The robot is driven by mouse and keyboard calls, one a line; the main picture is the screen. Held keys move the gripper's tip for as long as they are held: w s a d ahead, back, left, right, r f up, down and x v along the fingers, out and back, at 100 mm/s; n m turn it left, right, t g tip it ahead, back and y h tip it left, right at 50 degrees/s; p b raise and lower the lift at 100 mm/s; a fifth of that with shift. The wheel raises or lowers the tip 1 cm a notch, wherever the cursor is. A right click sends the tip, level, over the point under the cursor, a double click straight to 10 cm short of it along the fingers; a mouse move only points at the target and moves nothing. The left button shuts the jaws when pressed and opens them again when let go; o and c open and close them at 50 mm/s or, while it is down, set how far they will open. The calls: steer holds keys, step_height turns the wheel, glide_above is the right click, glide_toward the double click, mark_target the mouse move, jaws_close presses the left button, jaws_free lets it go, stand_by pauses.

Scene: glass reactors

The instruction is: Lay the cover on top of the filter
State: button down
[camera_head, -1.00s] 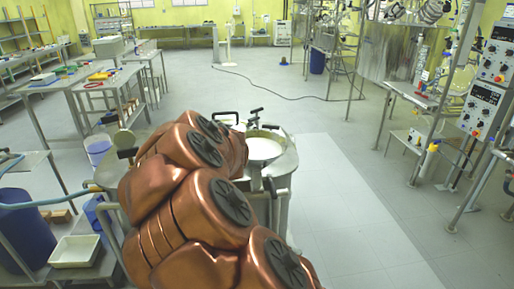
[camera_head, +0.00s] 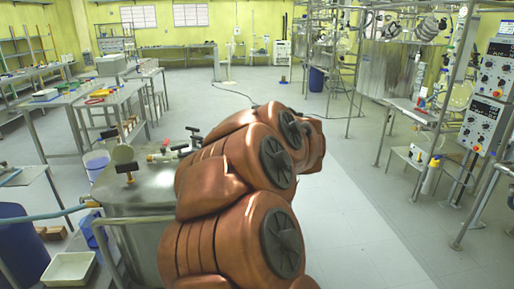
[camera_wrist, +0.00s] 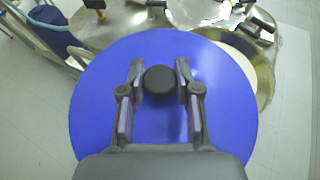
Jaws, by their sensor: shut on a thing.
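The cover is a large blue disc (camera_wrist: 95,105) with a black knob (camera_wrist: 160,82) at its middle. My gripper (camera_wrist: 160,74) is shut on the knob, with one finger on each side, and holds the cover. In the wrist view the filter's round metal rim (camera_wrist: 268,82) and pale inside show past the cover's upper right edge. The cover hides much of the opening and appears off-centre to the left of it. In the head view the filter's steel body (camera_head: 150,197) stands left of my arm. My arm hides the opening, the cover and my gripper there.
Black-handled clamps (camera_wrist: 255,25) stand around the filter's rim. A blue barrel (camera_head: 25,240), a white tray (camera_head: 70,268) and a white bucket (camera_head: 97,163) are at the left. Glass-reactor frames (camera_head: 385,120) stand at the right. The floor (camera_head: 350,210) between is free.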

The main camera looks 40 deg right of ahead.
steer(key=w+d+f+p, duration=0.2)
steer(key=w+d, duration=0.1)
steer(key=d, duration=0.3)
steer(key=w+d+f+p, duration=0.2)
steer(key=w+d+p, duration=0.1)
steer(key=d, duration=0.3)
steer(key=shift+w+d+f+p, duration=0.2)
steer(key=shift+w+f+p, duration=0.1)
steer(key=shift+f, duration=0.05)
stand_by(0.4)
steer(key=shift+f+b, duration=0.2)
steer(key=shift+b, duration=0.1)
steer(key=c, duration=0.8)
jaws_free()
steer(key=shift+r, duration=0.15)
